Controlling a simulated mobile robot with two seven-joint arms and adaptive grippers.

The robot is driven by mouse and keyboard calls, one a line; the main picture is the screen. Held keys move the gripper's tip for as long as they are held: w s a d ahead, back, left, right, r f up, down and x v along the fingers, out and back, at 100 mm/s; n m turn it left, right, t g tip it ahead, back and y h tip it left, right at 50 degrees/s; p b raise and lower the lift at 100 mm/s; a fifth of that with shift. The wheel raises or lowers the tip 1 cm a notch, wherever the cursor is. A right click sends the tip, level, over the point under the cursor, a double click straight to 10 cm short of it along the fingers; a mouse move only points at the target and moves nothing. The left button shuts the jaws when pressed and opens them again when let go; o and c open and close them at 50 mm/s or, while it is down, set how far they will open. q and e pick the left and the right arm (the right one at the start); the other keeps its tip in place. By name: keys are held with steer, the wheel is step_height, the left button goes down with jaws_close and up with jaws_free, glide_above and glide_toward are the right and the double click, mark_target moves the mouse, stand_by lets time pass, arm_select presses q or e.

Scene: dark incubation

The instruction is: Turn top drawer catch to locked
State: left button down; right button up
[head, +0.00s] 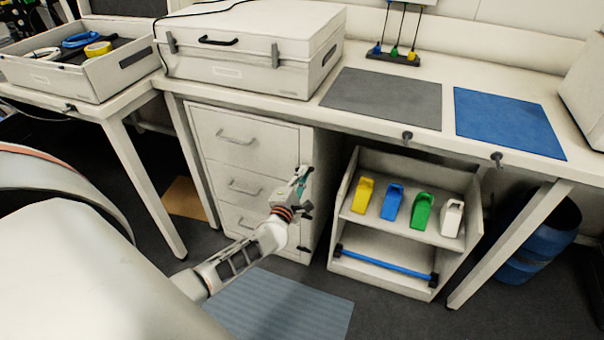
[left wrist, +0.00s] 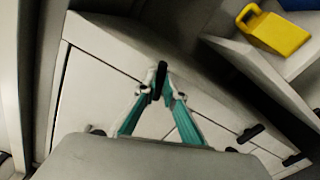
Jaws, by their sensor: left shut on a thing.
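The white drawer cabinet (head: 222,165) stands under the bench, with its top drawer (head: 236,136) closed. My left gripper (head: 301,178) is at the right edge of the cabinet front. In the left wrist view its teal fingers (left wrist: 160,88) are closed on a small black catch, the top drawer catch (left wrist: 160,76). That catch stands nearly upright in the picture, while the lower catches, such as the middle one (left wrist: 250,133), slant up to the right. In the head view the gripper hides the top catch; a lower catch (head: 303,248) shows. My right gripper is in neither view.
An open shelf unit (head: 340,205) with yellow, blue, green and white holders stands right of the cabinet. The bench top (head: 300,108) overhangs the cabinet. A white table leg (head: 145,185) is to its left. A blue-grey mat (head: 285,305) lies on the floor in front.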

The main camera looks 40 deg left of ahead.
arm_select(q)
steer(key=m+p, duration=0.1)
steer(key=m, duration=0.3)
steer(key=shift+f, duration=0.1)
stand_by(0.5)
steer(key=c, duration=2.1)
jaws_free()
steer(key=shift+c, duration=0.2)
steer(key=v, duration=1.2)
